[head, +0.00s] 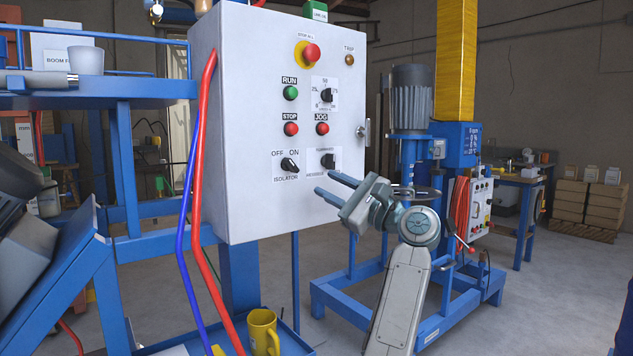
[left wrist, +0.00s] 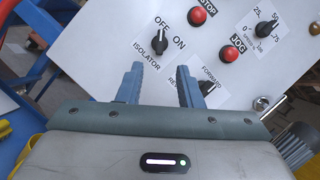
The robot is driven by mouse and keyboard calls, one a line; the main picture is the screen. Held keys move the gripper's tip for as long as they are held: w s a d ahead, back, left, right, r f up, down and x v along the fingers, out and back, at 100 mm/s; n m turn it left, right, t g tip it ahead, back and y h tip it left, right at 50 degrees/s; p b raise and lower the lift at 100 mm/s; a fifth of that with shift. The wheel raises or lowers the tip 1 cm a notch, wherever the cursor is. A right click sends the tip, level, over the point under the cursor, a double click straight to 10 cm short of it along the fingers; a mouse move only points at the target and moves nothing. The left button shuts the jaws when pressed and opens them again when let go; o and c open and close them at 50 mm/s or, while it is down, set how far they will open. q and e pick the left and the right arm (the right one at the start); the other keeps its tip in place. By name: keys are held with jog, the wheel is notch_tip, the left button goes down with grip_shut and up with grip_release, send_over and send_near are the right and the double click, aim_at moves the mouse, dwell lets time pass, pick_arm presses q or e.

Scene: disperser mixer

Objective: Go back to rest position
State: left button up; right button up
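My left gripper (head: 327,185) is in front of the lower right part of a white control box (head: 237,130). Its two blue fingers are apart with nothing between them, and they also show open in the left wrist view (left wrist: 160,72). The isolator knob (head: 290,165) is up and left of the fingertips. The forward/reverse knob (head: 327,161) is just above them; in the left wrist view it is partly behind the right finger. I cannot tell how far the fingertips are from the panel. My right gripper is not in view.
Red and blue cables hang along the box's left edge. A yellow mug (head: 263,332) stands on a blue shelf below it. A blue-framed mixer (head: 410,110) stands behind my left arm. A grey cup (head: 87,60) is on the blue rack at left. Open floor lies at right.

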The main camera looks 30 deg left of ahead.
pick_arm(q)
jog(key=shift+d+f, duration=0.15)
jog(key=shift+d, duration=0.3)
jog(key=shift+f, duration=0.1)
